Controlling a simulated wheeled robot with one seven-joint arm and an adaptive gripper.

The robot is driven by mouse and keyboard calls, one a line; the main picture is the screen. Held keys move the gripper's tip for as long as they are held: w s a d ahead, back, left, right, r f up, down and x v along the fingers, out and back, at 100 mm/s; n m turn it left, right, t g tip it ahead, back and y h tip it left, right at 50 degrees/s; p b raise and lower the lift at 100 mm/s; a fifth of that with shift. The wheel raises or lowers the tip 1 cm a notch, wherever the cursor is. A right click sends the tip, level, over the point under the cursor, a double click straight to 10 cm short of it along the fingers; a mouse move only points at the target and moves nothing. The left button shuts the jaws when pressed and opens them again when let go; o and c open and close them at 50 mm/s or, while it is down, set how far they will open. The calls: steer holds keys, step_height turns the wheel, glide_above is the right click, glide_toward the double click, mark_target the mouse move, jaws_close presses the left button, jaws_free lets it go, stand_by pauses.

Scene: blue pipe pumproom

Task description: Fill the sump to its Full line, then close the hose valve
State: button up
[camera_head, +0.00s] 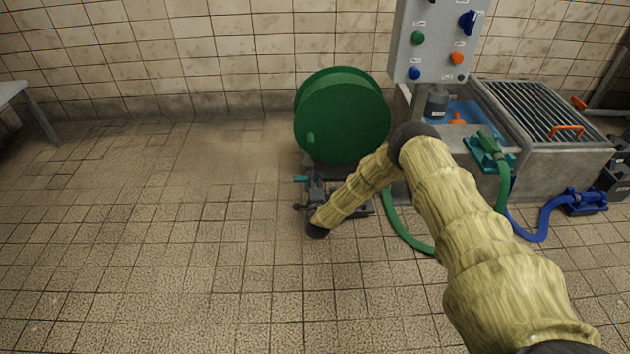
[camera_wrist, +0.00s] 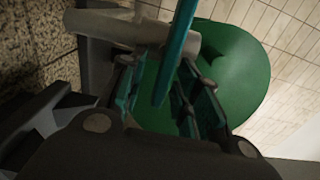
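A teal lever (camera_head: 300,178) sits on the pipework below the green hose reel (camera_head: 342,112). In the wrist view the teal lever (camera_wrist: 178,50) runs between the fingers of my gripper (camera_wrist: 162,78). The fingers are apart, with gaps on both sides of the lever; no firm contact shows. In the head view my gripper (camera_head: 308,207) is low beside the pipework, partly hidden by my arm. The concrete sump (camera_head: 560,160) at the right holds blue water (camera_head: 466,108). A green nozzle (camera_head: 490,143) lies at its near edge, on the green hose (camera_head: 398,226). No Full line is readable.
A blue hose (camera_head: 545,215) lies on the floor at right. The tiled floor (camera_head: 150,240) at left is clear.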

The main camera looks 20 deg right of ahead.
steer(key=shift+a, duration=0.1)
steer(key=v, duration=1.2)
stand_by(0.4)
